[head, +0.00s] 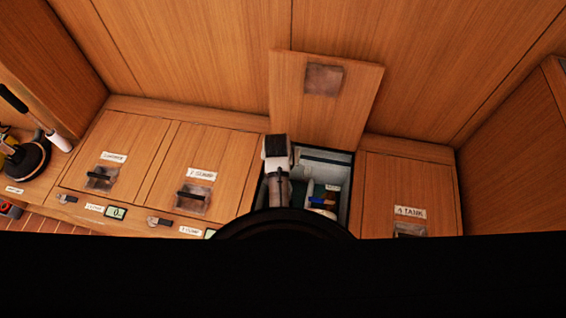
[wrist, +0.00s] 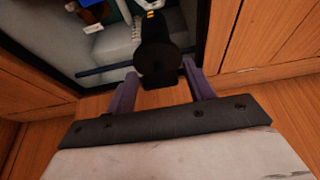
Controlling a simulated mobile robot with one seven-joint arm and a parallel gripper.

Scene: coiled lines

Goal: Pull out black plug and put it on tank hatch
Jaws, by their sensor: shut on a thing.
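In the wrist view my gripper (wrist: 158,74) has its two purple fingers closed on a black plug (wrist: 158,55). The plug has a round end towards me and a small yellow mark at its far end. Behind it is the open compartment; I cannot tell whether the plug is still seated in something there. In the head view my arm reaches to the open compartment (head: 351,185), and the plug and fingertips cannot be made out. The tank hatch (head: 409,180), labelled "TANK", is shut, to the right of the compartment, and looks bare apart from its label and handle.
The open compartment's wooden lid (head: 350,119) leans up against the back wall. Inside are a blue item (head: 318,189) and other small things. Two more shut hatches (head: 120,142) (head: 215,160) lie to the left. A black round object (head: 27,160) stands at far left.

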